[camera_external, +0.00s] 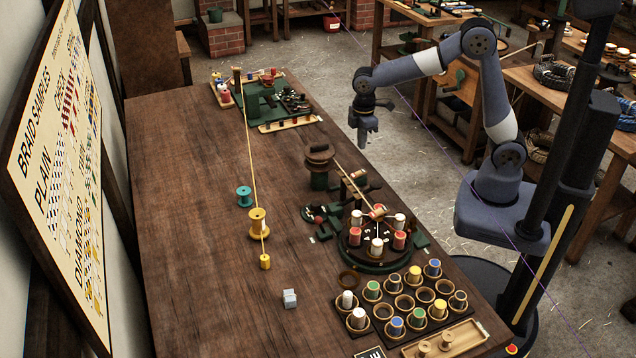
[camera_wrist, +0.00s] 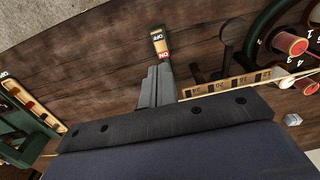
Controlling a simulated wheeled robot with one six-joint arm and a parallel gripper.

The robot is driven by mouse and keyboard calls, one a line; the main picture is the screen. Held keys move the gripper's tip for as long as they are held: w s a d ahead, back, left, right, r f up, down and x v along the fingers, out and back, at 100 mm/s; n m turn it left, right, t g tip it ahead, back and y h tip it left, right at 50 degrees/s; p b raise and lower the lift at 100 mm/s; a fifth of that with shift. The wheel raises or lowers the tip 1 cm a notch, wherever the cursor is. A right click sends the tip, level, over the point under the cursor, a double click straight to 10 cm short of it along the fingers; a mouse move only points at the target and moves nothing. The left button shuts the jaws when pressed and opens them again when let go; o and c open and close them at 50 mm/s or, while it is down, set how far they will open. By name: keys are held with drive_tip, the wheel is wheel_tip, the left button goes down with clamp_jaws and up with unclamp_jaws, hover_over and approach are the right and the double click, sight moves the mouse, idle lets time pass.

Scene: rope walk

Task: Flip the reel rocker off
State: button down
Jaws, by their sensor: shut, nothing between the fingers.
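The reel rocker (camera_wrist: 160,44) shows in the wrist view as a small dark-green block with a red ON end nearer my gripper and a dark OFF end farther away. I cannot tell which end is pressed. My gripper (camera_wrist: 158,75) is shut and empty, its fingertips close to the ON end in the picture; contact cannot be told. In the external view my gripper (camera_external: 365,138) points down near the right edge of the bench (camera_external: 185,200). I cannot make out the rocker there.
A numbered strip (camera_wrist: 240,83) and a round carrier with red bobbins (camera_wrist: 290,44) lie to the right in the wrist view. A green machine (camera_wrist: 18,125) is at left. In the external view, a bobbin tray (camera_external: 405,303) is in front; the bench's left side is clear.

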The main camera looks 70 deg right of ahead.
sight(357, 173)
drive_tip(key=shift+f, duration=0.75)
drive_tip(key=c, duration=2.2)
unclamp_jaws()
drive_tip(key=c, duration=1.8)
unclamp_jaws()
drive_tip(key=shift+w+a+r+b, duration=0.25)
drive_tip(key=shift+w+r+b, duration=0.1)
drive_tip(key=shift+r, duration=0.1)
drive_tip(key=shift+c, duration=0.2)
drive_tip(key=shift+o, duration=1.4)
drive_tip(key=shift+s+f, duration=0.1)
drive_tip(key=shift+f, duration=0.25)
drive_tip(key=shift+o, duration=1.4)
wheel_tip(357, 173, down, 8)
drive_tip(key=shift+f+p, duration=0.25)
drive_tip(key=shift+p, duration=0.1)
drive_tip(key=shift+f, duration=0.65)
drive_tip(key=shift+c, duration=0.3)
clamp_jaws()
